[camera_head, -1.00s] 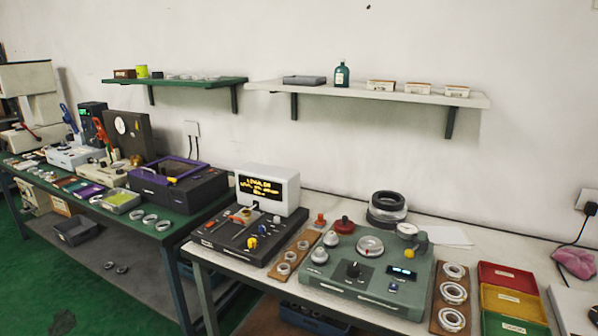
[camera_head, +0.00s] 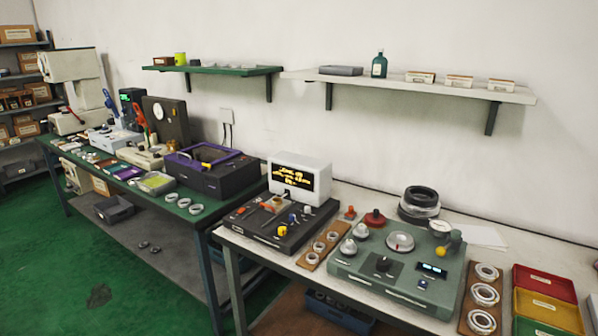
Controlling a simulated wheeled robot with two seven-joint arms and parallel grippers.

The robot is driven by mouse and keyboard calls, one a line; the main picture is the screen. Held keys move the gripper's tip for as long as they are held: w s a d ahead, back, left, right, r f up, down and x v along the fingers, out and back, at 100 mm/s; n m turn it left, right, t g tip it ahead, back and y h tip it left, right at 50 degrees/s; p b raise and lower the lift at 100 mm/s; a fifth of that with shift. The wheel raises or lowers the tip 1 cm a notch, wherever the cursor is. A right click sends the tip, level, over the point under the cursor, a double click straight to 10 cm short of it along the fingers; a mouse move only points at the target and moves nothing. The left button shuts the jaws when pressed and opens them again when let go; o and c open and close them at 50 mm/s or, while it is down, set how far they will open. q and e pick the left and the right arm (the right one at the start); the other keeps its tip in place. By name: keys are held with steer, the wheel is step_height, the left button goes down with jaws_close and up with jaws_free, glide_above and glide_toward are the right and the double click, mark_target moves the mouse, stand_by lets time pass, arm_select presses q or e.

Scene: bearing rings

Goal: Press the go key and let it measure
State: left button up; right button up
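No key in the head view can be read as the go key, because the labels are too small. Neither gripper is in view.
A wooden board with rings (camera_head: 483,296) and red, yellow and green trays (camera_head: 545,305) lie right of the machine. A smaller ring board (camera_head: 322,245) lies left.

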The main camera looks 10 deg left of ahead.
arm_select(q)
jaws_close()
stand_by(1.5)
